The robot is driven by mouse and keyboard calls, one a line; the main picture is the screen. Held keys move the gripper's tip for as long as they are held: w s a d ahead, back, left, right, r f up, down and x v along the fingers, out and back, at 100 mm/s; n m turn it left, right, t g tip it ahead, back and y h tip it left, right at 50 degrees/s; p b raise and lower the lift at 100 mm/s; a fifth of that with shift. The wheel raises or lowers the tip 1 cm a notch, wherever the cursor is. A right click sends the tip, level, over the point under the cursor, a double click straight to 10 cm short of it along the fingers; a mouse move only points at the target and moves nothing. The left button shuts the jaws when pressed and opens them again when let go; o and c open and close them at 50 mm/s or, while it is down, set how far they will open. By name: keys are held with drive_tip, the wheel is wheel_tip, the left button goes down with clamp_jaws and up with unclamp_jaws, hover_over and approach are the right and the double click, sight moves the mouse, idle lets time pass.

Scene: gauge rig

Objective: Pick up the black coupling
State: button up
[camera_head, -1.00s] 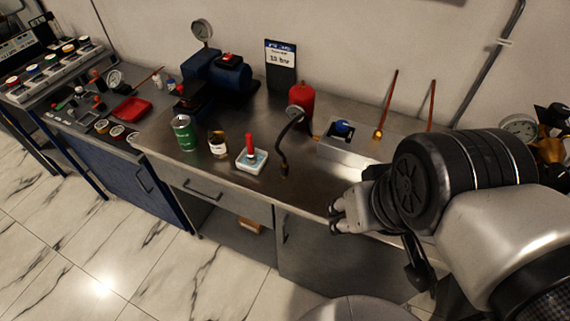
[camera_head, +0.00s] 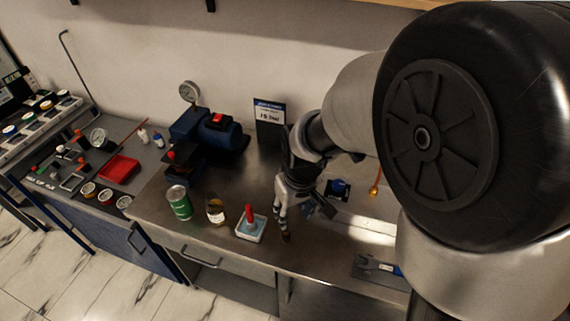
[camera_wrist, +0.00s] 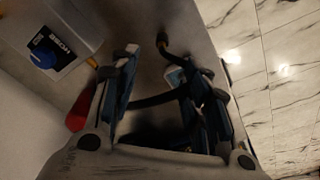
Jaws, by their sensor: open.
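The black coupling (camera_head: 286,237) shows as a small dark end with a brownish tip, low beside my gripper, near the bench's front edge. My gripper (camera_head: 281,212) points down above it and hides most of the black hose. In the wrist view, my gripper (camera_wrist: 166,62) is open, its blue-padded fingers apart. The black hose (camera_wrist: 154,101) runs between the fingers and passes behind the right one. A dark curved end, apparently the coupling (camera_wrist: 163,40), shows beyond the fingertips. I cannot tell whether any finger touches it.
A white tray with a red-handled item (camera_head: 250,228) stands just left of my gripper, beside a jar (camera_head: 215,210) and a green can (camera_head: 179,203). The red cylinder (camera_wrist: 80,110) and the box with a blue knob (camera_wrist: 88,38) are close by. A blue pump (camera_head: 222,132) stands behind.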

sight(287, 231)
drive_tip(key=f+b, duration=0.1)
drive_tip(key=f, duration=0.2)
drive_tip(key=w+f+b, duration=0.1)
drive_tip(key=f, duration=0.2)
drive_tip(key=f+b, duration=0.1)
drive_tip(key=f, duration=0.3)
drive_tip(key=shift+w+a, duration=0.15)
drive_tip(key=shift+a, duration=0.15)
drive_tip(key=f+b, duration=0.1)
drive_tip(key=f, duration=0.2)
drive_tip(key=w+a+f+b, duration=0.1)
drive_tip(key=f, duration=0.1)
drive_tip(key=shift+f+b, duration=0.2)
drive_tip(key=shift+b, duration=0.1)
drive_tip(key=shift+r, duration=0.1)
drive_tip(key=shift+s, duration=0.1)
drive_tip(key=shift+c, duration=0.5)
clamp_jaws()
